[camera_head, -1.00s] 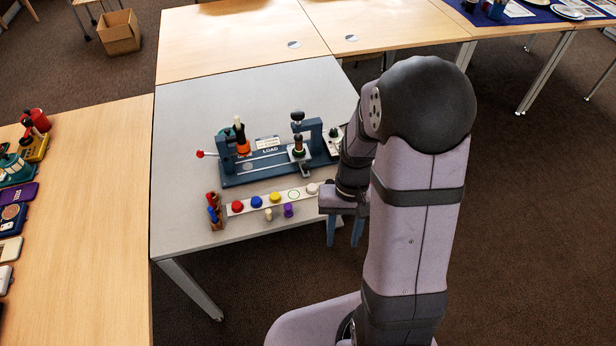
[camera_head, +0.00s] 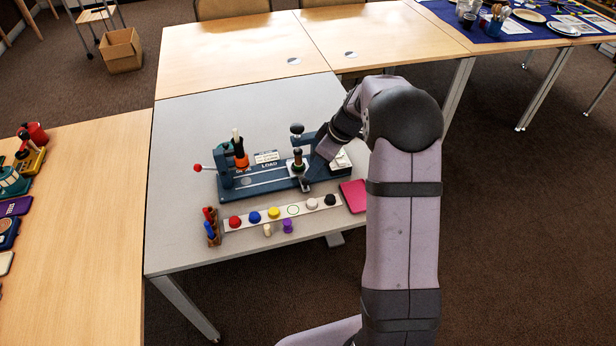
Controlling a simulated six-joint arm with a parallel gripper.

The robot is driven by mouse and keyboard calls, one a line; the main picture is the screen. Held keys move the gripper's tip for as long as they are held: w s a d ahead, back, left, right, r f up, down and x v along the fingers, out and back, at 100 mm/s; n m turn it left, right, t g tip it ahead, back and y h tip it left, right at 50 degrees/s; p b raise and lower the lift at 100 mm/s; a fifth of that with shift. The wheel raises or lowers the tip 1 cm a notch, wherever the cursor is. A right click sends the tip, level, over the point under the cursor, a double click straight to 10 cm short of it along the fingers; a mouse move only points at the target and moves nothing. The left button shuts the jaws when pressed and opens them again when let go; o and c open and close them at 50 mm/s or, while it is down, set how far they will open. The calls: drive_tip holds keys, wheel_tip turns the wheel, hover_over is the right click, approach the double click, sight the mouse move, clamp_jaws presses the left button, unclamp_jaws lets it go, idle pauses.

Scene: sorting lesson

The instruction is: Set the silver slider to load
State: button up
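A dark blue fixture (camera_head: 262,187) stands on the grey table with a rail along it and a LOAD label near its middle. The silver slider (camera_head: 298,170) sits on the rail to the right of the LOAD label, with a dark, brass-coloured upright part on it and a small handle toward the front. My gripper (camera_head: 316,172) is over the right part of the fixture, close to the right side of the slider. Its fingers blend with the blue fixture, so their opening and any contact with the slider cannot be made out.
An orange and black piece (camera_head: 240,153) stands at the fixture's left, beside a red-knobbed lever (camera_head: 197,168). In front lies a white strip (camera_head: 323,206) with coloured knobs, and a pink pad (camera_head: 353,196) at its right. A small wooden holder (camera_head: 213,228) stands front left.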

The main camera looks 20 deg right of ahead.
sight(305, 181)
drive_tip(key=shift+p+x, duration=0.85)
drive_tip(key=shift+x, duration=2.85)
clamp_jaws()
drive_tip(key=shift+a, duration=0.1)
